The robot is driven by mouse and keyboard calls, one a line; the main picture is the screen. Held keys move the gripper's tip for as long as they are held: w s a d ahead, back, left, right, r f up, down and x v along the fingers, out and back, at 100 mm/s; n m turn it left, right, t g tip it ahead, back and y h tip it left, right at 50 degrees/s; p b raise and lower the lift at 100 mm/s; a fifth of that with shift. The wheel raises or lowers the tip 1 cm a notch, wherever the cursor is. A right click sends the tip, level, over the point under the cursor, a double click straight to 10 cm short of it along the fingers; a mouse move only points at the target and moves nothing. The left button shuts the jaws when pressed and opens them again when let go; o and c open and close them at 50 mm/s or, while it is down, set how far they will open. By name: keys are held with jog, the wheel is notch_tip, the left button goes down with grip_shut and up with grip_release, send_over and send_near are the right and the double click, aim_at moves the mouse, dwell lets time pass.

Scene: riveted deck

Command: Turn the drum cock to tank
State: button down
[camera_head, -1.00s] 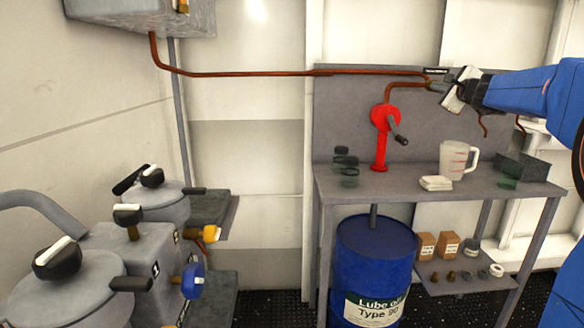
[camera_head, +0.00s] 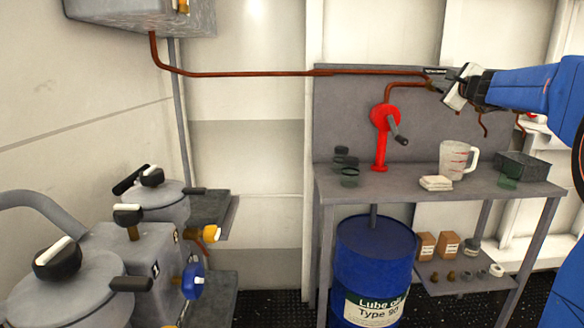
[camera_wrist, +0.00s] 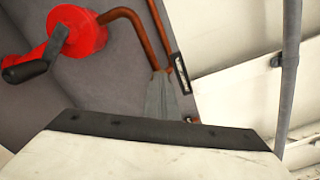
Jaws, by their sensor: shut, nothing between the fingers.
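My gripper (camera_head: 437,86) is shut and empty, at the right end of the copper pipe (camera_head: 250,74) in the head view. In the wrist view its grey fingers (camera_wrist: 160,98) are together, their tips over the copper pipe (camera_wrist: 137,26). A small dark label plate (camera_head: 435,71) is just above the fingers; it also shows in the wrist view (camera_wrist: 182,73). The drum cock cannot be made out clearly; my gripper covers the pipe junction there. I cannot tell whether the fingers touch it, or the cock's position.
A red hand pump (camera_head: 380,138) with a crank stands left of my gripper. Below, the bench (camera_head: 410,194) carries a measuring jug (camera_head: 455,160), folded cloth (camera_head: 436,183) and a dark tray (camera_head: 522,165). A blue oil drum (camera_head: 372,260) stands underneath. Tanks and valves fill the lower left.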

jog(key=shift+d+r, duration=0.6)
jog(key=shift+r, duration=0.15)
jog(key=shift+a+r, duration=0.1)
jog(key=s, duration=0.6)
jog(key=shift+r, duration=0.2)
dwell(0.5)
jog(key=shift+a, duration=0.2)
